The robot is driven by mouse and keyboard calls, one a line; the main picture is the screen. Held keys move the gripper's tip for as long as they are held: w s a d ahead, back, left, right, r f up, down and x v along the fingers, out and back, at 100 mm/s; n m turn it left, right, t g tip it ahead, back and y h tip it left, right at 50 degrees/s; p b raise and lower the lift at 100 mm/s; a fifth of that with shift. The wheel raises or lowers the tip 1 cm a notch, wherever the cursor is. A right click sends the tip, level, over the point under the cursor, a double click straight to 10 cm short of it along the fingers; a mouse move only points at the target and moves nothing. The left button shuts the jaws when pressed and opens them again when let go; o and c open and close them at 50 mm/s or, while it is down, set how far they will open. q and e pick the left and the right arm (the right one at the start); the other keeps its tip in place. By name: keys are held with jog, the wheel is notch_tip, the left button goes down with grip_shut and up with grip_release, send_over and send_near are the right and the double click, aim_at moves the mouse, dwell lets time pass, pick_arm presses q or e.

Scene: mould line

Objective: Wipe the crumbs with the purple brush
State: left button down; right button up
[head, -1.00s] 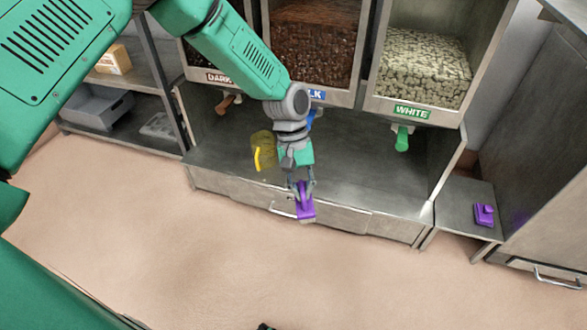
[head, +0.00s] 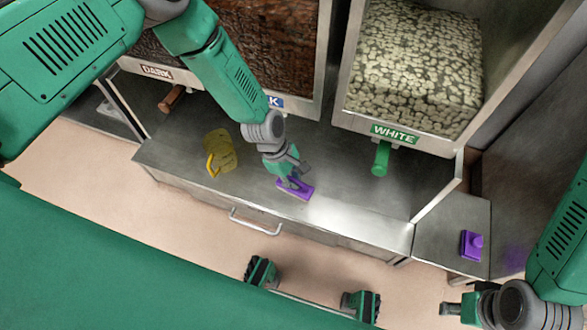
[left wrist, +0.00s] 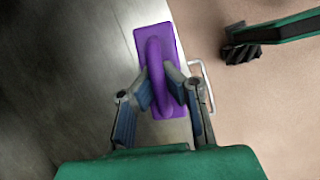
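The purple brush (head: 295,190) is a flat block with a raised handle. It is at the front part of the grey metal counter (head: 340,205); I cannot tell if it touches the surface. My left gripper (head: 293,180) is shut on its handle. In the left wrist view the brush (left wrist: 155,45) lies flat-side down, with the gripper's fingers (left wrist: 164,88) on both sides of the handle. My right gripper (head: 448,309) is at the lower right, apart from the counter and showing only partly. I cannot make out any crumbs.
A yellow, jug-like container (head: 222,152) stands left of the brush. Dispenser bins hang above, with a green handle (head: 380,158) under the white one. A purple block (head: 471,245) sits on the right side shelf. A drawer handle (head: 253,222) sticks out below the counter's front.

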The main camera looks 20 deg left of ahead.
pick_arm(q)
jog(key=shift+w+f, duration=0.1)
jog(key=shift+f, duration=0.15)
jog(key=shift+a+f+b, duration=0.1)
jog(key=shift+f+b, duration=0.15)
jog(key=shift+b, duration=0.1)
notch_tip(320, 180, down, 4)
jog(key=b, duration=0.3)
jog(key=shift+r, duration=0.15)
jog(key=shift+f+b, duration=0.3)
jog(key=shift+b, duration=0.05)
jog(key=shift+r, duration=0.15)
